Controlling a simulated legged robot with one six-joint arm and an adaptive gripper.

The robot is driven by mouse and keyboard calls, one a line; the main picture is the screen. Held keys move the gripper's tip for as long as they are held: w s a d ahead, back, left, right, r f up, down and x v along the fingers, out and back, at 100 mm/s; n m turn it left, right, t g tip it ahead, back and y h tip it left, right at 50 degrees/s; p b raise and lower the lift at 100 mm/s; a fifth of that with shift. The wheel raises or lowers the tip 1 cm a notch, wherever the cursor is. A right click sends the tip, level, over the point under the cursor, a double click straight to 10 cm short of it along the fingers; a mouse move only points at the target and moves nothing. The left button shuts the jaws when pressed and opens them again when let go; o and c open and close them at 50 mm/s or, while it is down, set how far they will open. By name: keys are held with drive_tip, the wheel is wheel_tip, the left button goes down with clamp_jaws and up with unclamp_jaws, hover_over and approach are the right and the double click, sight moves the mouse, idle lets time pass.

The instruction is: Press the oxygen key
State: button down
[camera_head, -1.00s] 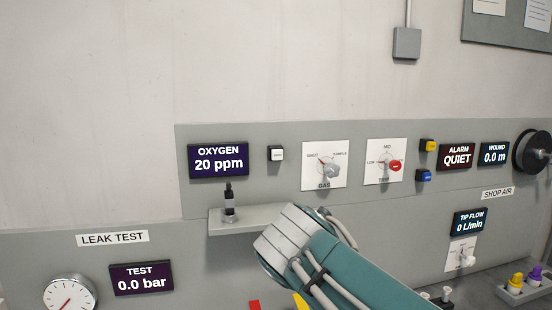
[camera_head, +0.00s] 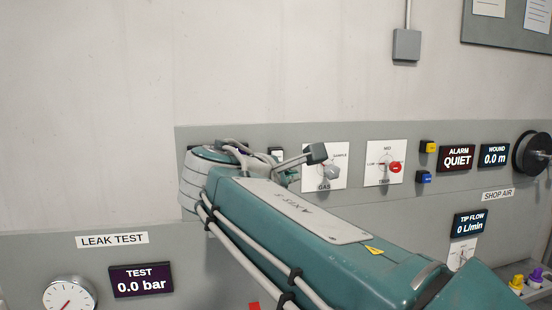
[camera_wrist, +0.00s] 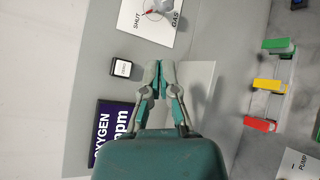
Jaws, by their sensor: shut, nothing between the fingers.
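The oxygen key is a small white key in a dark frame (camera_wrist: 121,68), left of my fingertips in the wrist view. In the head view only its upper part (camera_head: 277,151) shows above my arm. My gripper (camera_wrist: 160,66) is shut and empty, pointing up the wrist picture. Its tips appear beside the key, with a gap in the picture; I cannot tell their distance from the panel. The dark oxygen display (camera_wrist: 108,120) is at lower left in the wrist view, partly covered by my gripper body. My arm hides nearly all of it in the head view.
The gas selector plate (camera_wrist: 152,18) lies beyond the key; it also shows in the head view (camera_head: 339,180). A pale ledge (camera_wrist: 203,88) is right of my fingers. Green (camera_wrist: 278,46), yellow (camera_wrist: 270,86) and red (camera_wrist: 260,124) handles stand farther right.

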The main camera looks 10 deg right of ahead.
sight(282, 159)
drive_tip(key=w, duration=0.9)
idle(1.4)
drive_tip(key=shift+w+d, duration=0.1)
drive_tip(key=shift+w, duration=0.2)
drive_tip(key=shift+w, duration=0.5)
idle(0.8)
drive_tip(key=shift+s, duration=0.95)
